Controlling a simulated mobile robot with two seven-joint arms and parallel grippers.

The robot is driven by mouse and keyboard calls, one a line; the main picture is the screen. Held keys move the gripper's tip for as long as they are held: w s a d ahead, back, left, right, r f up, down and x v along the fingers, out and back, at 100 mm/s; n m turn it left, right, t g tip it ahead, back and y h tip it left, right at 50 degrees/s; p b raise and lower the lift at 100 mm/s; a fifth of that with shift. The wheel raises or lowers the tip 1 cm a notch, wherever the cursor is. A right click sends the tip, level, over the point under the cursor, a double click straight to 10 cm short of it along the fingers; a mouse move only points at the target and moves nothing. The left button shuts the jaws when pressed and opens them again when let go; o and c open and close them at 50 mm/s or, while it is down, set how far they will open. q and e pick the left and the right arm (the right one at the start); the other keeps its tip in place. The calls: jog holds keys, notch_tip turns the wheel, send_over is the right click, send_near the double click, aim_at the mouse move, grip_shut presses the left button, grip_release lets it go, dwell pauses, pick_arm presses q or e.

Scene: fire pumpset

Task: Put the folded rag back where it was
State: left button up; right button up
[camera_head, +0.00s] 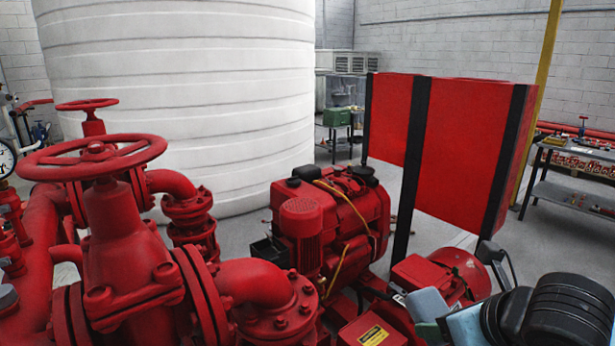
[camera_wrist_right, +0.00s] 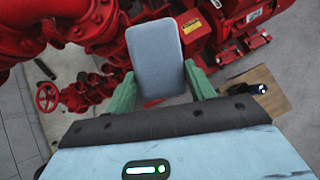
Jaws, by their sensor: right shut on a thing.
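The folded rag (camera_head: 428,303) is a flat grey-blue pad with rounded corners, at the lower right of the head view. It also shows large in the wrist view (camera_wrist_right: 157,55), between the green fingers. My right gripper (camera_wrist_right: 160,86) is shut on the folded rag by its near part and holds it up in front of the red pumpset. In the head view the right gripper (camera_head: 430,326) is partly hidden by its own wrist and the rag. The place where the rag was cannot be told from these frames. My left gripper is not in view.
The red valve (camera_head: 125,225) and pipes fill the left foreground. A red engine (camera_head: 330,220) and a tall red panel (camera_head: 460,150) stand behind. A workbench (camera_head: 575,185) is at far right. A brown board (camera_wrist_right: 265,95) lies below in the wrist view, with a small dark object (camera_wrist_right: 248,89).

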jog(key=r, duration=0.1)
jog(key=s+r, duration=0.1)
jog(key=r+p, duration=0.1)
jog(key=r, duration=0.1)
jog(key=shift+s+d, duration=0.15)
jog(key=shift+s, duration=0.1)
